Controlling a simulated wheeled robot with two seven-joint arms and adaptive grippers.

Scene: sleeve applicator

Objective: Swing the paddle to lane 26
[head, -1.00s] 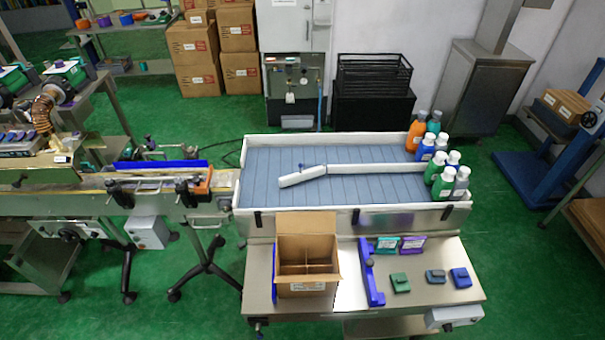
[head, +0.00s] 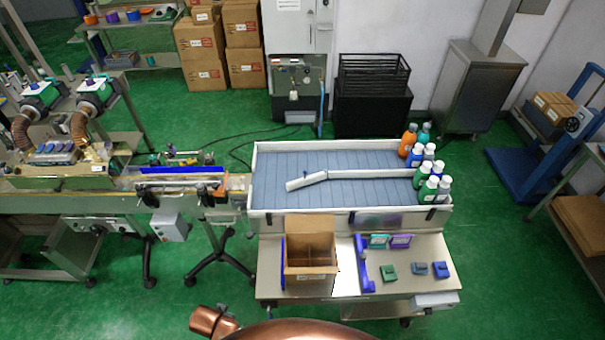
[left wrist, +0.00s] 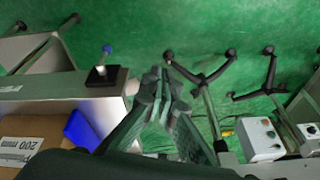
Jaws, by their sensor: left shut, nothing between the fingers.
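The white paddle (head: 306,181) is in the head view, on the blue-grey slatted lane table (head: 290,160). It slants down to the left from its pivot at the left end of a white divider rail (head: 370,172). A small blue knob stands near the pivot. Lane numbers cannot be read. My left gripper (left wrist: 164,74) shows only in the left wrist view. It is shut and empty, with green floor behind it, beside the end of a metal worktop. It is not touching the paddle, which is out of that view. My right gripper is not in view.
Several bottles (head: 414,152) stand at the table's right end. An open carton (head: 310,262) and a blue rail (head: 363,263) sit on the bench in front. The conveyor (head: 190,190) adjoins on the left. A black clamp with a blue knob (left wrist: 104,66) is close to the gripper.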

